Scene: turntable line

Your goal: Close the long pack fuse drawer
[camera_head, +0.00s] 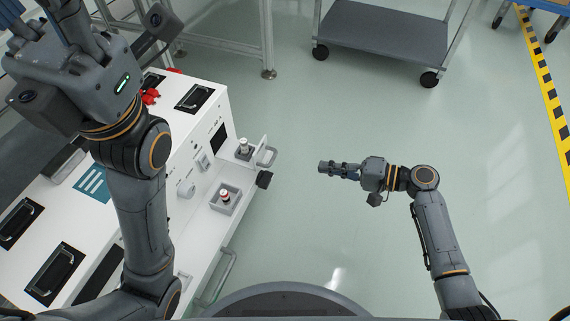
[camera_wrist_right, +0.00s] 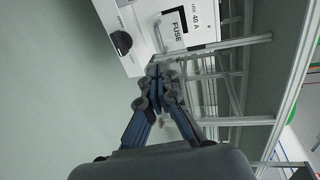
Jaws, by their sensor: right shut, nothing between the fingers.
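A white drawer (camera_head: 258,142) with a bar handle (camera_head: 268,157) stands out from the side of the white cabinet (camera_head: 205,125), open, with a small pale and dark fuse-like part (camera_head: 244,146) in it. In the right wrist view a white front labelled FUSE (camera_wrist_right: 176,32) with a handle (camera_wrist_right: 160,32) lies just beyond the fingertips. My right gripper (camera_head: 323,167) is shut and empty, to the right of the drawer and apart from it in the head view. Its fingers also show in the wrist view (camera_wrist_right: 157,72).
A grey tray (camera_head: 234,208) with a red-topped part and a black block (camera_head: 264,180) are near the drawer. A lower bar handle (camera_head: 222,270) sticks out. A grey cart (camera_head: 385,35) stands at the back. The floor around my right arm is clear.

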